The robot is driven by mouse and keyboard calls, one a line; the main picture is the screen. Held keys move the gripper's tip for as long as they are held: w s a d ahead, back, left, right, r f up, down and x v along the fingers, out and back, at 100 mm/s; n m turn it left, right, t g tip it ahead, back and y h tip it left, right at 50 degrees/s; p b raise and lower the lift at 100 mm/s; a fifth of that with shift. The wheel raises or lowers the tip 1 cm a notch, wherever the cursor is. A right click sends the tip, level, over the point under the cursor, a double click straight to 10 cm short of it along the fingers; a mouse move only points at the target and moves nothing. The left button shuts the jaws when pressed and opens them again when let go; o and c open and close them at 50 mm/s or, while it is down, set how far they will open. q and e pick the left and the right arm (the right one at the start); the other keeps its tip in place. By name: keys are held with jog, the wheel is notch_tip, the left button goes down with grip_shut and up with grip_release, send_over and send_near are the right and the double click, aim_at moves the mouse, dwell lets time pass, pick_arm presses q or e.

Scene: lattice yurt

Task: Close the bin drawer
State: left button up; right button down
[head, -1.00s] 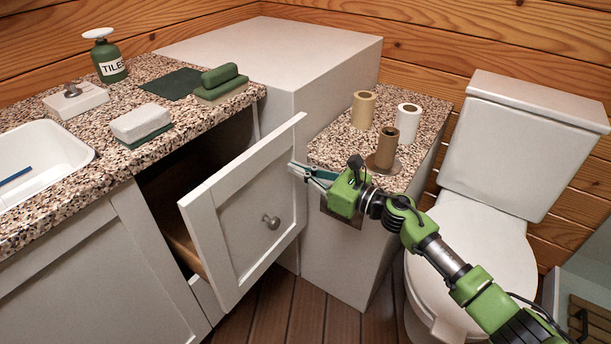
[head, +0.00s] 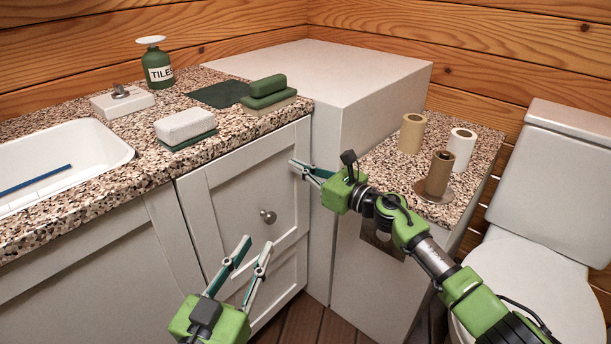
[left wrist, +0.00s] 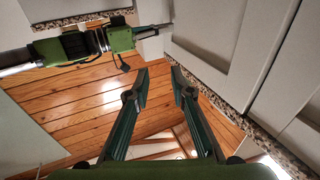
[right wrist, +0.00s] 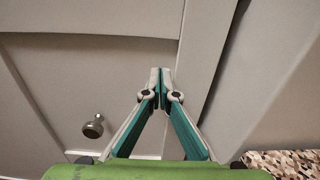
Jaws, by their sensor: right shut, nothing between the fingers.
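The bin drawer (head: 235,200) is a white panelled front below the speckled counter, with a round metal knob (head: 268,216). It looks flush or nearly flush with the cabinet; no opening shows above it. My right gripper (head: 293,167) is shut and empty, its tips at the upper right part of the front, touching or very close. The right wrist view shows its closed fingers (right wrist: 160,72) against the panel, with the knob (right wrist: 93,126) to the left. My left gripper (head: 258,243) is open and empty, below the knob and in front of the cabinet. Its spread fingers show in the left wrist view (left wrist: 159,71).
The counter (head: 225,132) holds a sink, sponges and a soap bottle (head: 157,63). A white block (head: 345,75) and a low cabinet with several paper rolls (head: 411,132) stand right of the drawer. A toilet (head: 545,250) is at far right.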

pick_arm(q)
notch_tip(320, 180, up, 3)
jog(key=shift+s+r+t, duration=0.1)
jog(key=shift+t, duration=0.8)
pick_arm(e)
jog(key=shift+w+a+r, duration=0.2)
jog(key=shift+w+a, duration=0.1)
jog(key=shift+a, duration=0.1)
jog(key=shift+r, duration=0.1)
